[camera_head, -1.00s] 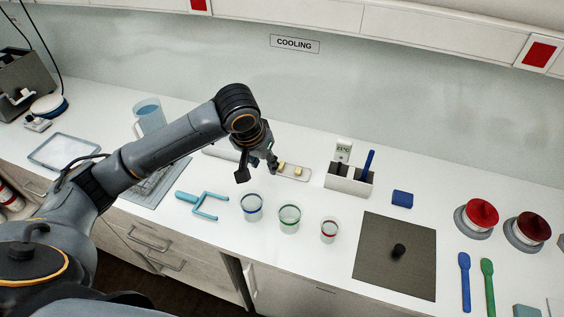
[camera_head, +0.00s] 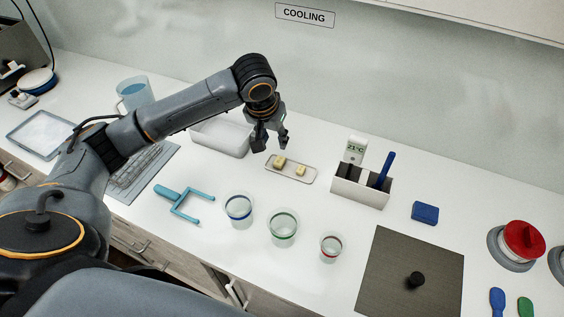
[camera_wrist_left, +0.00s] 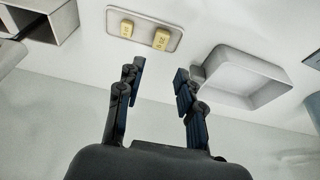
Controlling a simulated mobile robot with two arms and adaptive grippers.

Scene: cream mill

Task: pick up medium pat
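Two yellow pats lie on a small pale tray (camera_head: 290,176): a larger left pat (camera_head: 280,161) and a smaller right pat (camera_head: 300,170). In the left wrist view they show as a larger pat (camera_wrist_left: 161,39) and a smaller pat (camera_wrist_left: 126,29) on the tray (camera_wrist_left: 142,19). I cannot tell by name which is the medium one. My left gripper (camera_head: 272,146) is open and empty, above the counter just behind and left of the tray. In the left wrist view its spread fingers (camera_wrist_left: 159,77) point toward the tray, apart from the pats. My right gripper is not in view.
A white tub (camera_head: 222,138) stands left of the tray, and a white holder (camera_head: 358,191) with a blue tool right of it. Several clear cups, including a blue-ringed cup (camera_head: 239,210), stand in front. A turquoise fork-shaped tool (camera_head: 182,203) lies at front left.

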